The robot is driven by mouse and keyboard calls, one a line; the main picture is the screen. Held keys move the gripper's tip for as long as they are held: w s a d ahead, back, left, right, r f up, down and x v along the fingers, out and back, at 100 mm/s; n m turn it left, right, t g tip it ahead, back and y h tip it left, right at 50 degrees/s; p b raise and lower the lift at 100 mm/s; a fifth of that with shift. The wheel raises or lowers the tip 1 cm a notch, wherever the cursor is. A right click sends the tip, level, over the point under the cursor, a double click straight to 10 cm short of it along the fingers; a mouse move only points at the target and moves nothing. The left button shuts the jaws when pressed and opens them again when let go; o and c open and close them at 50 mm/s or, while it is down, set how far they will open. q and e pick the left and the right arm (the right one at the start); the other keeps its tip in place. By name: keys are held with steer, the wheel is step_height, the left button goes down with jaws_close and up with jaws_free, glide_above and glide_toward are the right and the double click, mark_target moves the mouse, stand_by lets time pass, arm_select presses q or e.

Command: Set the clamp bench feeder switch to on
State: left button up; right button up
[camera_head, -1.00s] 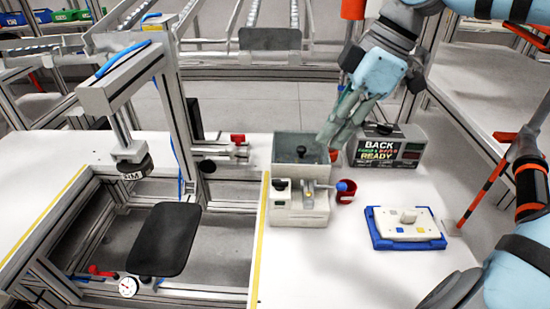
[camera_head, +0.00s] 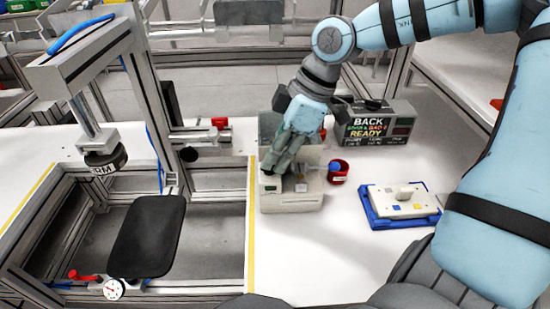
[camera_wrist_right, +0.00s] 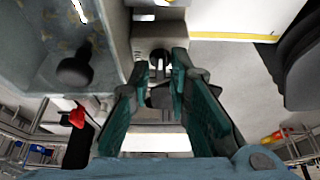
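The feeder is a pale box (camera_head: 290,203) with a grey hopper (camera_head: 270,124) behind it, standing on the white table right of the clamp frame. My right gripper (camera_head: 284,168) is over the feeder's front top and hides most of its controls in the head view. In the right wrist view, the fingers (camera_wrist_right: 163,72) are apart, and a small dark knob (camera_wrist_right: 158,56) on the pale box shows between their tips. I cannot tell whether they touch it or which way any switch is set. My left gripper is not in view.
The clamp frame (camera_head: 88,65) with a dark press head and black pad (camera_head: 148,236) stands at left.

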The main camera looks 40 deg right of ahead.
steer(key=shift+a+f, duration=0.15)
steer(key=shift+f, duration=0.2)
steer(key=shift+w, duration=0.1)
jaws_close()
steer(key=shift+r, duration=0.1)
steer(key=n+p, duration=0.1)
steer(key=n, duration=0.1)
steer(key=n+g+p, duration=0.1)
steer(key=n+p, duration=0.1)
steer(key=shift+w+r+g+y+p, duration=0.1)
steer(key=shift+w+g+y+p, duration=0.1)
steer(key=shift+g+y+p, duration=0.1)
steer(key=n+g+p, duration=0.1)
steer(key=n, duration=0.2)
steer(key=shift+w, duration=0.15)
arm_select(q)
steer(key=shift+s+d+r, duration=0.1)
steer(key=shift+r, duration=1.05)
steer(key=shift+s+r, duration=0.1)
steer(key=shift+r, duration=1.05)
arm_select(e)
steer(key=shift+w+n+g, duration=0.15)
steer(key=shift+n+g, duration=0.45)
steer(key=shift+n, duration=1)
